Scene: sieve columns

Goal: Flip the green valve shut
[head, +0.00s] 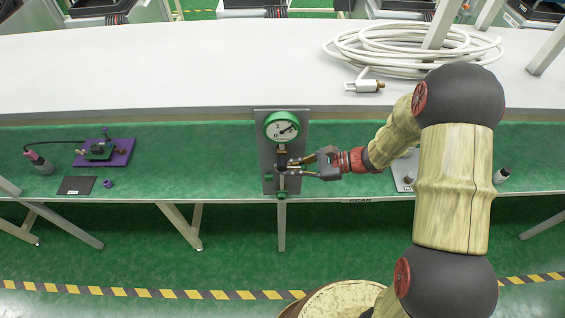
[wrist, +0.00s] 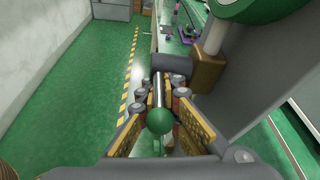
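The green valve's ball knob (wrist: 159,121) sits between my gripper's two fingers in the wrist view. Its thin metal lever (wrist: 157,88) runs away from the camera to a dark cylinder (wrist: 172,65) beside a brass body (wrist: 206,74). My gripper (wrist: 161,100) is open around the lever, with a gap visible beside it; any light contact cannot be told. In the head view my gripper (head: 297,168) reaches in from the right at the valve, just below the green-rimmed gauge (head: 282,128) on a grey panel (head: 264,150). The fingers largely hide the lever there.
The panel stands at the green bench (head: 220,165). A purple board (head: 122,150) with a small device and a dark plate (head: 76,185) lie at left. A coiled white cable (head: 360,45) lies on the white table (head: 150,70) behind. A grey plate (head: 402,172) is behind my arm.

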